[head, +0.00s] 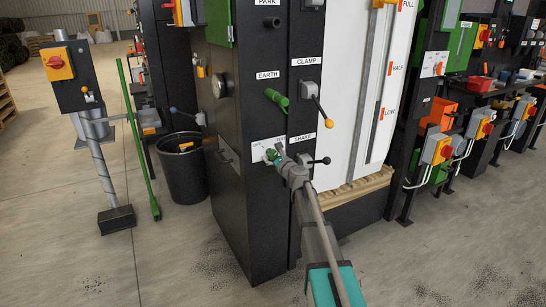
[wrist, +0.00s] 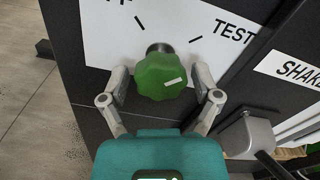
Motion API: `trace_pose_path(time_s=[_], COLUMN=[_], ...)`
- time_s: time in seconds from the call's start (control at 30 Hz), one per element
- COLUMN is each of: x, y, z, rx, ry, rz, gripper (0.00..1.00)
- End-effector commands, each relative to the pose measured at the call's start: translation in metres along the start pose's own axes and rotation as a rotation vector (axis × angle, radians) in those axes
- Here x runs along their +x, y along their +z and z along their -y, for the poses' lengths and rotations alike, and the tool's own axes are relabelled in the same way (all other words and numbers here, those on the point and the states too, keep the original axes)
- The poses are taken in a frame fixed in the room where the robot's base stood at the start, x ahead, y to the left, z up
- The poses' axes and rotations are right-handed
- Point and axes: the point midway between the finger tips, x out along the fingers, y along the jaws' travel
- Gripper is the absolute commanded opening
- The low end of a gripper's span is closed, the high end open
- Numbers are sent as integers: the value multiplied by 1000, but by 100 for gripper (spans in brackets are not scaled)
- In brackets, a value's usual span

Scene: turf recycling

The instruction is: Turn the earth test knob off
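The earth test knob is a green, lobed knob (wrist: 160,78) with a short white mark on its face. It sticks out from a white label plate (wrist: 95,35) with two black tick marks, "TEST" at right and a cut-off word at upper left. The knob's white mark lies right of its centre, nearly level and slanting slightly up to the right. My gripper (wrist: 161,82) has one finger on each side of the knob, with small gaps showing, so it looks open around it. In the head view my gripper (head: 279,155) is at the knob (head: 270,154), partly covering the plate.
Above the knob is a green "EARTH" handle (head: 279,95). A black bin (head: 181,170) stands left of the dark cabinet (head: 252,215). The front-left floor is clear.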

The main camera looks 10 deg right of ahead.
Motion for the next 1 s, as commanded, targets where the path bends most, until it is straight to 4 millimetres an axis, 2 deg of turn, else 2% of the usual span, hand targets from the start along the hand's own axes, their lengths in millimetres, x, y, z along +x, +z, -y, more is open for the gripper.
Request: trace_pose_path(time_s=[0.03,0.3,0.67,1.0], x=[0,0,0,1], y=[0,0,0,0], z=[0,0,0,0], rx=[0,0,-40,-228], ry=[0,1,1,2], rz=[0,0,1,1], gripper=[60,11,11,11])
